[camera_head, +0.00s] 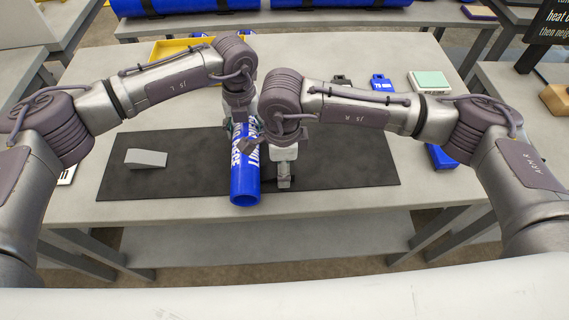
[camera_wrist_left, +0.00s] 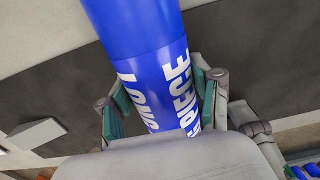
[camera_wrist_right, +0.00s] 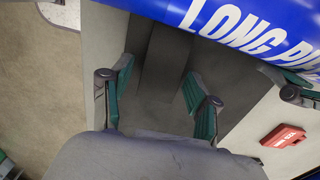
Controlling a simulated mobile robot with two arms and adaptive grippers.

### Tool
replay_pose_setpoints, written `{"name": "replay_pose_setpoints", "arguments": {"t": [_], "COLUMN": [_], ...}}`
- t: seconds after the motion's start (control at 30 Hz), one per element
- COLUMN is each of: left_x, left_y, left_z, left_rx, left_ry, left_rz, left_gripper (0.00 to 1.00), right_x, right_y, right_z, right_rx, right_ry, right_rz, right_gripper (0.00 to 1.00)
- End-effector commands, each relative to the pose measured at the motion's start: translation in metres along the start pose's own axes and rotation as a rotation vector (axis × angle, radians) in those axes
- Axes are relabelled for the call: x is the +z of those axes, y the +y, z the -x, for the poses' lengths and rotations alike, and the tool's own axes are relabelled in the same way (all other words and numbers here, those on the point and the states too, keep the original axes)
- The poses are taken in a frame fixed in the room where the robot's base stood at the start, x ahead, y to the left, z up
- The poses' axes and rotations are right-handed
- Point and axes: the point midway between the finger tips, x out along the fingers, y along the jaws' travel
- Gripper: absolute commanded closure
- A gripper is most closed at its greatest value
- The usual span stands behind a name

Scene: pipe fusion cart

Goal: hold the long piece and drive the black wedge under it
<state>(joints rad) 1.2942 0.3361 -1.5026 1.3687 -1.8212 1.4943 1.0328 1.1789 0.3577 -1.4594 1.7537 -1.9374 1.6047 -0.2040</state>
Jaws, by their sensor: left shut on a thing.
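The long piece is a blue pipe (camera_head: 245,182) with white lettering, lying across the dark mat. It fills the top middle of the left wrist view (camera_wrist_left: 145,55). In the right wrist view, "LONG" is readable on the pipe (camera_wrist_right: 250,28). My left gripper (camera_head: 243,128) is shut on the pipe, one finger on each side. My right gripper (camera_head: 283,180) is low over the mat, right of the pipe's near end. A black wedge-like piece (camera_wrist_right: 165,65) shows between its spread fingers, under the pipe's side in that view. Whether the fingers grip it is unclear.
A light grey wedge (camera_head: 146,158) lies on the mat (camera_head: 345,175) at the left. A yellow tray (camera_head: 165,50) stands at the back left. A green-topped box (camera_head: 430,82) and blue tagged pieces (camera_head: 383,84) are at the back right. A red block (camera_wrist_right: 284,137) lies on the table.

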Motion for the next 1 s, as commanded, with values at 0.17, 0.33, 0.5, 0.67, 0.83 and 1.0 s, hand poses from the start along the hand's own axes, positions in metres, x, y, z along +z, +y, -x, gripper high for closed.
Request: {"name": "replay_pose_setpoints", "arguments": {"t": [0.17,0.33,0.5,0.67,0.83,1.0], "left_x": [0.0,0.0,0.0,0.0,0.0,0.0], "left_y": [0.0,0.001,0.001,0.001,0.001,0.001], "left_z": [-0.001,-0.001,-0.001,-0.001,-0.001,-0.001], "left_rx": [0.001,0.001,0.001,0.002,0.002,0.002], "left_ry": [0.0,0.0,0.0,0.0,0.0,-0.001], "left_rz": [0.0,0.001,0.001,0.001,0.001,0.001], "left_gripper": [0.85,0.85,0.85,0.85,0.85,0.85], "right_x": [-0.001,-0.001,0.0,0.0,0.0,0.0], "right_y": [0.0,-0.001,-0.002,-0.002,-0.001,0.0], "right_z": [0.0,0.002,0.021,0.055,0.09,0.112], "right_rx": [-0.001,-0.001,-0.005,-0.007,-0.005,-0.003], "right_ry": [0.001,0.001,-0.001,0.0,0.0,0.001], "right_rz": [-0.001,-0.001,-0.001,-0.001,0.0,-0.001], "right_gripper": [0.3,0.3,0.3,0.3,0.3,0.3]}}
